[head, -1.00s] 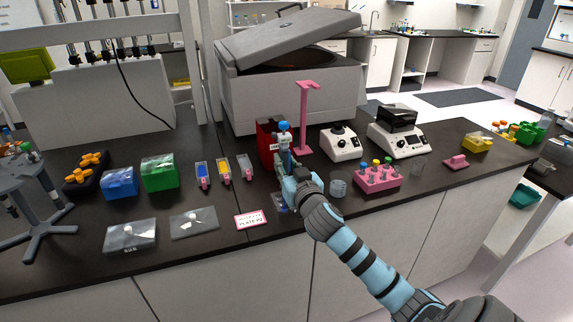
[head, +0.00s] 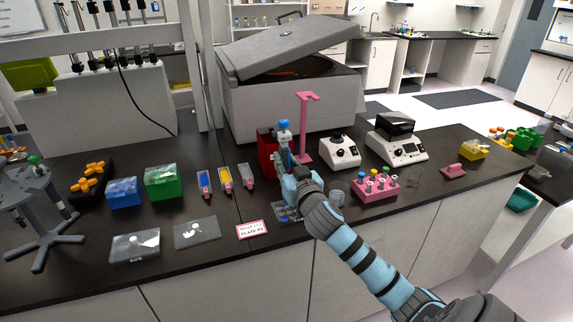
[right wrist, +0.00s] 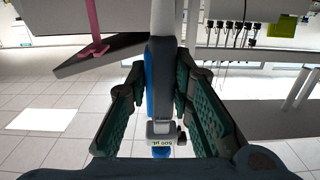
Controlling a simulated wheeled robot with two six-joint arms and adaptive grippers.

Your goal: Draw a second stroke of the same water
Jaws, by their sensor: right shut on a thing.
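My right gripper (head: 290,170) is shut on an upright pipette (head: 284,137) with a blue top knob. The right wrist view shows the pipette (right wrist: 162,85) between the green-padded fingers, its blue knob and a volume label at the bottom of the picture. The gripper is over the front middle of the black bench, above a clear plate (head: 285,213). A clear beaker (head: 337,188) stands just right of the gripper. Another clear cup (head: 416,173) stands farther right. I cannot tell which vessel holds water. The pipette's tip is hidden in the head view. My left gripper is not seen.
A red box (head: 266,148) and a pink stand (head: 305,130) are close behind the pipette. A pink tube rack (head: 375,189) stands to the right. A white card (head: 253,229) lies to the left. A large centrifuge (head: 285,100) fills the back.

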